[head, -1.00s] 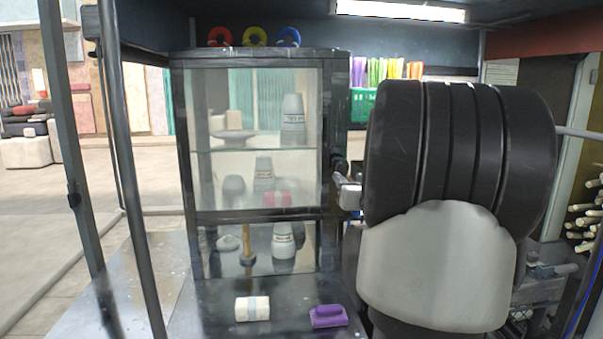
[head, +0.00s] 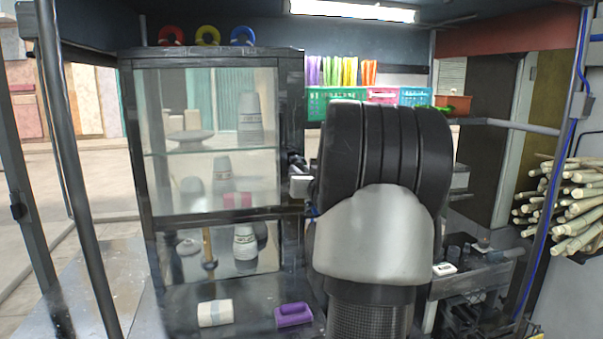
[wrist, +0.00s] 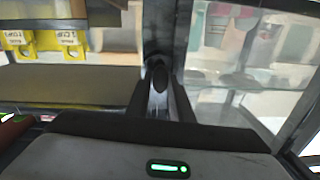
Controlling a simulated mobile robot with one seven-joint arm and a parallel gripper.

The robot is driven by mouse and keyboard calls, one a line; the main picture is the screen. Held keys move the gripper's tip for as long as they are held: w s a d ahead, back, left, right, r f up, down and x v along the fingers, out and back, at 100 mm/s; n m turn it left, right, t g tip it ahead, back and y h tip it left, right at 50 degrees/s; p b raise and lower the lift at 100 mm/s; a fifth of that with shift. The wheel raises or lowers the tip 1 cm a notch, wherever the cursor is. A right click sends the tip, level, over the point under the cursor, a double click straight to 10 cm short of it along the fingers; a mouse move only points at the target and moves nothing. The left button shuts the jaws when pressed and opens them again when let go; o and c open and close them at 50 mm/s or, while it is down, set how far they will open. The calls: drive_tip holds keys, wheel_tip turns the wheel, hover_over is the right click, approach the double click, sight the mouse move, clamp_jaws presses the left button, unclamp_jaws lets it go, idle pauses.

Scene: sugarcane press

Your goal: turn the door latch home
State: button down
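The glass-fronted cabinet (head: 130,150) stands left of centre in the head view, its door looking closed. My gripper (head: 299,181) is at the right edge of the door frame, partly hidden by my arm. In the wrist view the latch (wrist: 159,80), a small dark rounded lever, stands about upright on the dark frame post. The two dark fingers of my gripper (wrist: 160,98) reach up on either side of it. I cannot tell whether they press on it. The latch is too small and dark to make out in the head view.
Bottles and dishes stand behind the glass. A white roll (head: 215,313) and a purple block (head: 293,315) lie on the counter in front. Coloured rings (head: 208,36) sit on top of the cabinet. Baskets (head: 331,100) stand behind, and cane stalks (head: 570,205) are stacked at the right.

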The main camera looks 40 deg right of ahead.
drive_tip(key=shift+n+b, duration=0.3)
drive_tip(key=shift+b, duration=0.05)
drive_tip(key=shift+a+n+g+h+b, duration=0.15)
drive_tip(key=shift+n+g+b, duration=0.1)
drive_tip(key=shift+n+b, duration=3.25)
drive_tip(key=shift+n+g+h+b, duration=0.2)
drive_tip(key=shift+n+b, duration=1.85)
drive_tip(key=shift+n, duration=2.75)
drive_tip(key=c, duration=1.6)
unclamp_jaws()
drive_tip(key=shift+o, duration=0.2)
